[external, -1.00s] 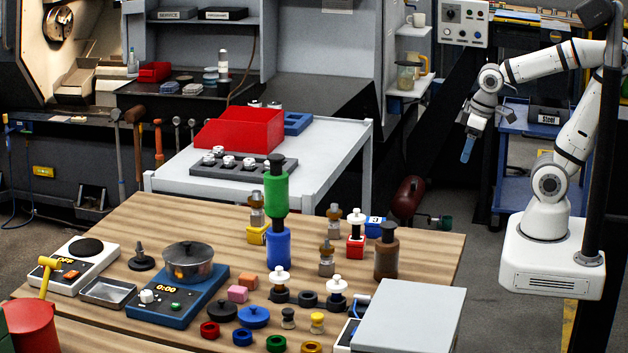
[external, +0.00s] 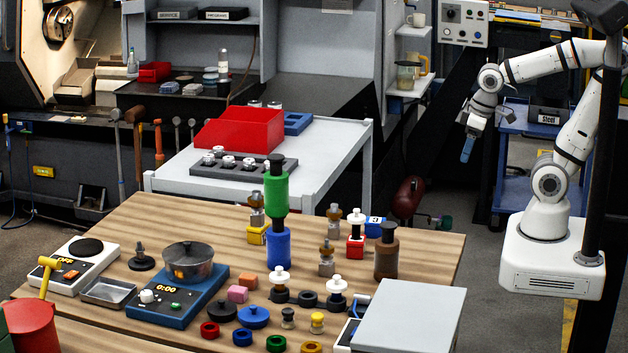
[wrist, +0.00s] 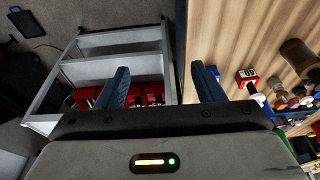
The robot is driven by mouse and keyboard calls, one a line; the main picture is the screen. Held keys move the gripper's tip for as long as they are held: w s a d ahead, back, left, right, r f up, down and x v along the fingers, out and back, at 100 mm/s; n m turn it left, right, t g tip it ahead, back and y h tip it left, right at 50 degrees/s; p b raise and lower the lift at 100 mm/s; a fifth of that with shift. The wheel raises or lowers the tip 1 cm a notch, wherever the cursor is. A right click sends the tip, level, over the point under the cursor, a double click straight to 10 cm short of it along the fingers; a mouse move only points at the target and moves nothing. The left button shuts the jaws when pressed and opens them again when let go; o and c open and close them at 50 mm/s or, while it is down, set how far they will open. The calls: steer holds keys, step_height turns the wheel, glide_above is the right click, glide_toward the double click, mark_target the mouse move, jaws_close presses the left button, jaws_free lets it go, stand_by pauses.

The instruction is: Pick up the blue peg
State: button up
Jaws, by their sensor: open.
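The blue peg (external: 278,248) is a thick upright cylinder on the wooden table (external: 175,220). A green peg (external: 276,192) with a dark knob stands directly above it, joined by a narrow dark neck, so the blue peg's top is covered. My gripper (external: 467,148) is high at the right, well away from the blue peg and beyond the table's right edge. In the wrist view my gripper (wrist: 165,85) has its two blue fingers wide apart with nothing held between them.
A brown peg (external: 386,255) and a red block (external: 355,247) stand right of the blue peg. A yellow block (external: 257,236) is close behind it. A grey box (external: 410,318) fills the front right corner.

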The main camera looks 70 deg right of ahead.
steer(key=shift+c, duration=0.3)
steer(key=c, duration=0.4)
